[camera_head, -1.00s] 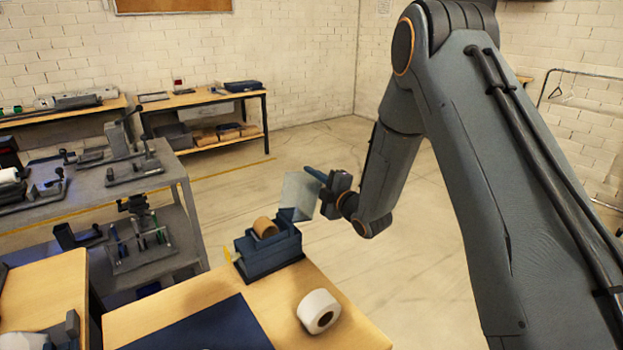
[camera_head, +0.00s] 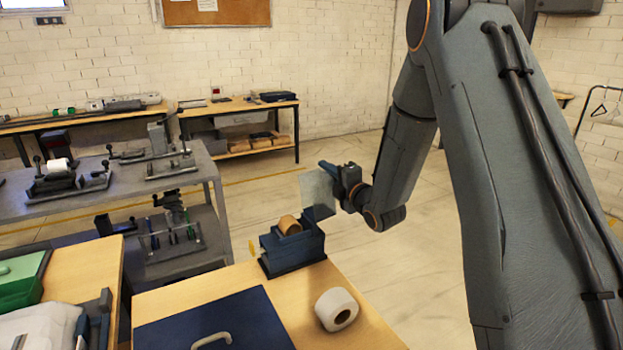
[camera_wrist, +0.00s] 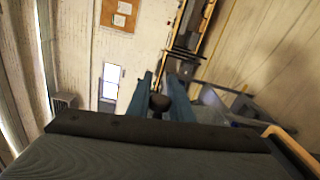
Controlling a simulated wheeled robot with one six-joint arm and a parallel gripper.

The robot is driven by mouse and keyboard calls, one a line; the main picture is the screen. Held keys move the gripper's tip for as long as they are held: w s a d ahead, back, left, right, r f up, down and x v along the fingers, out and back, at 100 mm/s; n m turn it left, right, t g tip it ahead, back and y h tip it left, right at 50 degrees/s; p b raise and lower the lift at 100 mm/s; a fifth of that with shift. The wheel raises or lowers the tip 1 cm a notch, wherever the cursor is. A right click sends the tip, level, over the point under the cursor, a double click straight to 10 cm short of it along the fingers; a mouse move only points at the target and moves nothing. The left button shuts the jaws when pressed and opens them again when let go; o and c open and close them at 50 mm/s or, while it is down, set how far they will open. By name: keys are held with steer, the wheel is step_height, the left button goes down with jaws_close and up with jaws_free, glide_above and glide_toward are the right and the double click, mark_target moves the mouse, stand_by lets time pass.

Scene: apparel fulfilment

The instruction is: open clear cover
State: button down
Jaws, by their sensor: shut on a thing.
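The clear cover (camera_head: 317,189) is a pale see-through panel standing raised, roughly upright, at the back right of the dark blue tape dispenser (camera_head: 291,255). A brown tape roll (camera_head: 289,225) sits exposed in the dispenser. My gripper (camera_head: 329,172) is at the upper right edge of the cover and shut on it. In the wrist view, my blue fingers (camera_wrist: 163,92) close around a small dark part (camera_wrist: 159,103); the panel itself is hard to make out there.
A dark blue panel with a pale handle (camera_head: 213,337) is in front. A grey workbench (camera_head: 205,165) with fixtures stands left. Open floor lies behind the table.

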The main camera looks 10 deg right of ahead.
steer(key=c, duration=1.6)
jaws_free()
steer(key=shift+s, duration=0.15)
steer(key=b+v, duration=0.2)
steer(key=v, duration=0.5)
steer(key=shift+s+d, duration=0.15)
steer(key=shift+s, duration=0.1)
steer(key=shift+v, duration=4.5)
